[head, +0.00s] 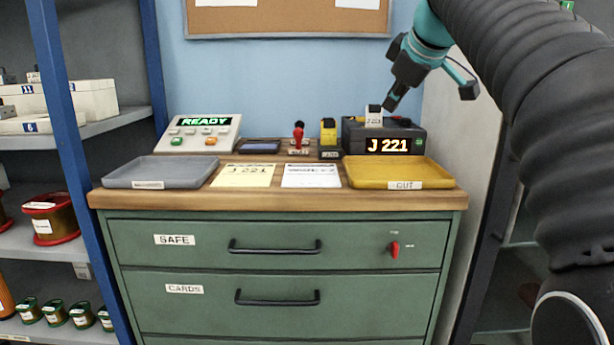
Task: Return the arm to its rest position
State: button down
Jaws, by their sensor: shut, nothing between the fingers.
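My gripper (391,101) hangs at the end of my arm in the upper right of the head view, tilted down to the left. It is shut and empty. Its tip is just above and to the right of a small white block marked J 221 (374,117), which stands upright on a black device (419,138). The device's lit display reads J 221. Whether the fingertips touch the block cannot be told. My arm reaches in from the right edge.
A yellow OUT tray (434,174) and a grey tray (141,174) sit on the wooden bench top. Between them lie a yellow card (247,177) and a white card (311,178). A READY console (200,134) and a red-handled stamp (298,133) stand behind. A shelf post (77,160) stands left.

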jog(key=s+f+m+g+h, duration=0.1)
jog(key=s+f+m, duration=0.4)
jog(key=s+f, duration=0.9)
jog(key=s+f+m+g, duration=0.2)
jog(key=s+f+m, duration=0.4)
jog(key=s+f, duration=0.9)
notch_tip(320, 180, down, 7)
jog(key=shift+f+h, duration=0.1)
jog(key=shift+h, duration=0.3)
